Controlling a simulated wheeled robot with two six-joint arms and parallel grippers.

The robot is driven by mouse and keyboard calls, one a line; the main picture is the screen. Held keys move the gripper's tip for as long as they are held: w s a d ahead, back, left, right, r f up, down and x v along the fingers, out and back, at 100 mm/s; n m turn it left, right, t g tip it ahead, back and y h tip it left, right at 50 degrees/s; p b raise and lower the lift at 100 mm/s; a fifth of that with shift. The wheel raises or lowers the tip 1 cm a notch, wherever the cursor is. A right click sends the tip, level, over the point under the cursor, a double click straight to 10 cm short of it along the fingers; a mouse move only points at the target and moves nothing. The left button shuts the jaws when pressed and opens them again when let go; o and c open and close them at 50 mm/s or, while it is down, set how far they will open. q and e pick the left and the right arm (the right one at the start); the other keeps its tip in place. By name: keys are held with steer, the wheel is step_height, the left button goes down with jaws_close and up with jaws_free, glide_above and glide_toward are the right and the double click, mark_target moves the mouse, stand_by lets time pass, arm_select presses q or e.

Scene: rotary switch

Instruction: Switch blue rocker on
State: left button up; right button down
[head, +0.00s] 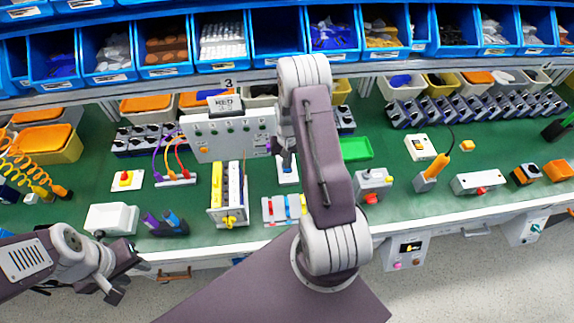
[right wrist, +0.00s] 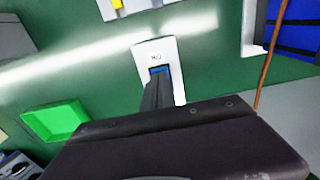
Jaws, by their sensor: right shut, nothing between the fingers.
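The blue rocker (right wrist: 160,70) sits in a white plate (right wrist: 172,50) with a small dark label, in the right wrist view. In the head view the white plate (head: 288,176) lies on the green bench, partly hidden by my right arm. My right gripper (right wrist: 158,82) is shut and empty; its fingertips are at the rocker's near edge and cover part of it. Whether they touch it, and how the rocker is tilted, I cannot tell. My right gripper (head: 286,155) is mostly hidden in the head view. My left gripper (head: 125,277) is open and empty in front of the bench.
A large panel box (head: 235,135) stands just left of the plate. A green tray (head: 355,148) is to its right, and a block with red and blue parts (head: 283,209) is in front. A grey box with a red knob (head: 373,184) stands further right.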

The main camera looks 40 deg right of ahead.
steer(key=shift+f+b, duration=0.4)
steer(key=shift+f, duration=0.2)
step_height(320, 180, up, 7)
steer(key=p, duration=0.6)
steer(key=shift+r, duration=0.1)
steer(key=shift+a, duration=0.1)
stand_by(0.4)
